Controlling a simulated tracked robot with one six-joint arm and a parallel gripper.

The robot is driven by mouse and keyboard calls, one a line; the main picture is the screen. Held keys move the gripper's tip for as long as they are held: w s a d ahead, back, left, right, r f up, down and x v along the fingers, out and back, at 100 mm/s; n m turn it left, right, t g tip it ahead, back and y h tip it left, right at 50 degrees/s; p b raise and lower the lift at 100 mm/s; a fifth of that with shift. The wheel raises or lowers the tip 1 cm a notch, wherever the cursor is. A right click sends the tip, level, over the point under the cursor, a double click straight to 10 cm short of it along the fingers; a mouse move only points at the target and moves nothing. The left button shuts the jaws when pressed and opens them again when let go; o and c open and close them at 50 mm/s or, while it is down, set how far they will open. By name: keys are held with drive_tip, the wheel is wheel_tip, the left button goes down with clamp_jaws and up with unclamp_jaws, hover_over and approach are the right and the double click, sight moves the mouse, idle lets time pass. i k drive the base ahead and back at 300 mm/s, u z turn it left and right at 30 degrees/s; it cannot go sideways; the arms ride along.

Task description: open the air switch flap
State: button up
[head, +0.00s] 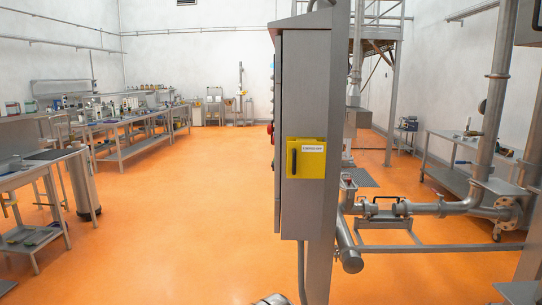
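A yellow flap (306,158) sits on the narrow side of a tall grey cabinet (308,90) in the middle of the head view. It has a dark vertical handle at its left edge and a white label with small text I cannot read for certain. The flap looks shut, flat against the cabinet. My gripper cannot be made out; only a rounded metal part shows at the bottom edge, below the cabinet, and I cannot tell what it is.
Steel pipes with a valve (388,207) run to the right of the cabinet, low above the floor. Workbenches (125,125) with small items stand along the left. A steel cart (462,165) stands at the right. The orange floor (190,220) left of the cabinet is clear.

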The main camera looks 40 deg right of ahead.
sight(307, 158)
drive_tip(key=z, duration=0.05)
drive_tip(key=i, duration=1.1)
drive_tip(key=z, duration=0.7)
